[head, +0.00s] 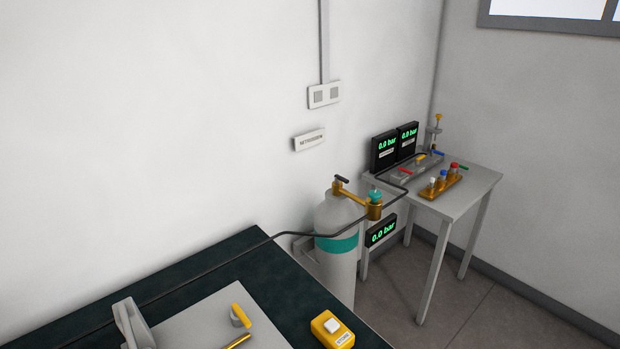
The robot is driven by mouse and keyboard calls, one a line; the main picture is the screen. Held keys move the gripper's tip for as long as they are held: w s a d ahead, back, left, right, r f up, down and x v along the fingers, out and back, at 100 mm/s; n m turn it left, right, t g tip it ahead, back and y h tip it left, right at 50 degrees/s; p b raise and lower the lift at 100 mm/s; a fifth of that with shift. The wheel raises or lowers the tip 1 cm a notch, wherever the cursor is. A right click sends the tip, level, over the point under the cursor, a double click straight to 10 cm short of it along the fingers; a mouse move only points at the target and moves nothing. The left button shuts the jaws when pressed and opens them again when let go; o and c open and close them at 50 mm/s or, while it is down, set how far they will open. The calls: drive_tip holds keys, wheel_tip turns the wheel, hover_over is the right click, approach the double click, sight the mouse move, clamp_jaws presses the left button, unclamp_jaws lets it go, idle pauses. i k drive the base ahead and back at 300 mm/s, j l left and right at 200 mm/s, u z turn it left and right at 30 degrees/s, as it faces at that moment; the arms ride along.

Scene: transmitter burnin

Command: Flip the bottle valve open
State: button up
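A grey gas bottle (337,270) with a teal band stands upright by the wall, beyond the dark bench. I cannot tell from here whether the valve is open or shut. A brass arm runs right from the valve to a regulator (374,211) with a teal knob (375,194). A display (381,231) below the regulator reads 0.0 bar. No part of my gripper can be made out in the head view.
The dark bench (215,262) fills the lower left, with a light plate (200,309) and a yellow box (332,329). A black hose (300,234) crosses beside the bottle. A small table (455,204) behind holds two displays, fittings and a rack (440,188). Floor is clear at right.

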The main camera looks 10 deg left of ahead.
sight(338, 177)
drive_tip(key=i+u, duration=0.1)
drive_tip(key=i, duration=0.35)
drive_tip(key=i+l, duration=0.15)
drive_tip(key=l, duration=0.15)
drive_tip(key=i+l, duration=0.1)
drive_tip(key=l, duration=0.2)
drive_tip(key=i+l, duration=0.15)
drive_tip(key=l, duration=0.2)
drive_tip(key=i+l, duration=0.15)
drive_tip(key=l, duration=0.15)
drive_tip(key=i+l+u, duration=0.2)
drive_tip(key=i+l, duration=0.7)
drive_tip(key=i, duration=0.75)
drive_tip(key=l+u, duration=0.05)
